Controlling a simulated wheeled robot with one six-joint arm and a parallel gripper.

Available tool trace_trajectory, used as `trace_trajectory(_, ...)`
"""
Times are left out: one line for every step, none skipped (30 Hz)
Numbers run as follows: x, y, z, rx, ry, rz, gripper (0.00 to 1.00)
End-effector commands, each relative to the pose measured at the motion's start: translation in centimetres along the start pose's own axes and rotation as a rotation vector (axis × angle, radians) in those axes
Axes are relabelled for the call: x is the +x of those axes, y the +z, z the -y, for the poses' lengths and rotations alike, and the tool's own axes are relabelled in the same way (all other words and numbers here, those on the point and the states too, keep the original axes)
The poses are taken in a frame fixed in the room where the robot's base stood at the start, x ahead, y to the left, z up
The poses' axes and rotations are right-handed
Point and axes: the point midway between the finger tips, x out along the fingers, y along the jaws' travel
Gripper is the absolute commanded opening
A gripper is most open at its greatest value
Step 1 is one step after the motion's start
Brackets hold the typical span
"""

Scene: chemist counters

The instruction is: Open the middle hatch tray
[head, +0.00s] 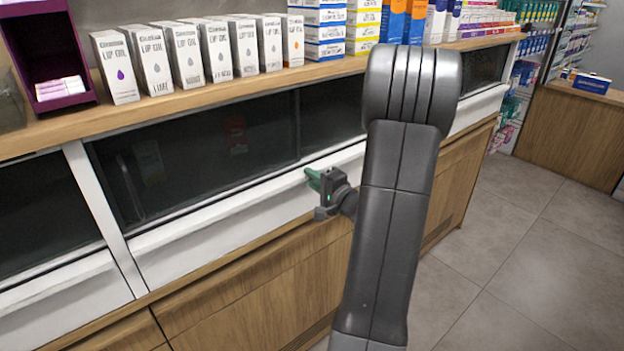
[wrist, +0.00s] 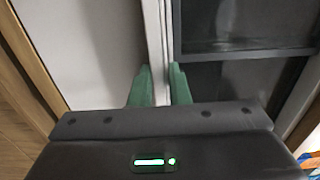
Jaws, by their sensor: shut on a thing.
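The middle hatch tray (head: 230,215) is a long white front with a raised lip below a dark glass panel (head: 200,155) in the wooden counter. Its front looks roughly in line with its neighbours. My gripper (head: 313,180) is at the tray's upper lip, right of the tray's middle. In the wrist view, the green fingers of my gripper (wrist: 158,72) stand on either side of the white lip (wrist: 153,30) and are shut on it. Part of the tray's right end is hidden behind my arm in the head view.
White lip oil boxes (head: 205,50) and several coloured boxes stand on the wooden counter top (head: 60,130) above the hatches. A purple display (head: 50,50) is at the left. Open tiled floor (head: 530,260) lies to the right, with another counter (head: 575,130) beyond.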

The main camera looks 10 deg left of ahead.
Motion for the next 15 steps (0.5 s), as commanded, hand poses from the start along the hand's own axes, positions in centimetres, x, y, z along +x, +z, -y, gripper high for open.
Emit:
trace_trajectory(-0.4, 0.0, -0.2, -0.001, 0.001, 0.000, 0.00)
trace_trajectory(-0.6, 0.0, -0.2, -0.001, 0.001, 0.000, 0.00)
trace_trajectory(-1.1, 0.0, -0.3, -0.001, 0.001, -0.001, 0.00)
trace_trajectory(-1.4, -0.1, -0.3, -0.001, 0.001, -0.003, 0.00)
trace_trajectory(-1.9, -0.1, -0.4, -0.002, 0.001, -0.003, 0.00)
trace_trajectory(-2.6, -0.1, -0.4, -0.003, 0.001, -0.003, 0.00)
trace_trajectory(-3.1, -0.1, -0.5, -0.002, 0.001, -0.004, 0.00)
trace_trajectory(-3.8, -0.1, -0.5, -0.003, 0.000, -0.005, 0.00)
trace_trajectory(-4.6, -0.1, -0.5, -0.004, 0.000, -0.005, 0.00)
trace_trajectory(-5.4, -0.1, -0.6, -0.004, 0.001, -0.006, 0.00)
trace_trajectory(-6.1, -0.1, -0.6, -0.003, 0.001, -0.006, 0.00)
trace_trajectory(-7.1, -0.1, -0.6, -0.005, 0.000, -0.006, 0.00)
trace_trajectory(-7.8, -0.1, -0.6, -0.004, 0.001, -0.007, 0.00)
trace_trajectory(-8.5, -0.1, -0.6, -0.004, 0.001, -0.007, 0.00)
trace_trajectory(-9.5, -0.1, -0.6, -0.004, 0.001, -0.007, 0.00)
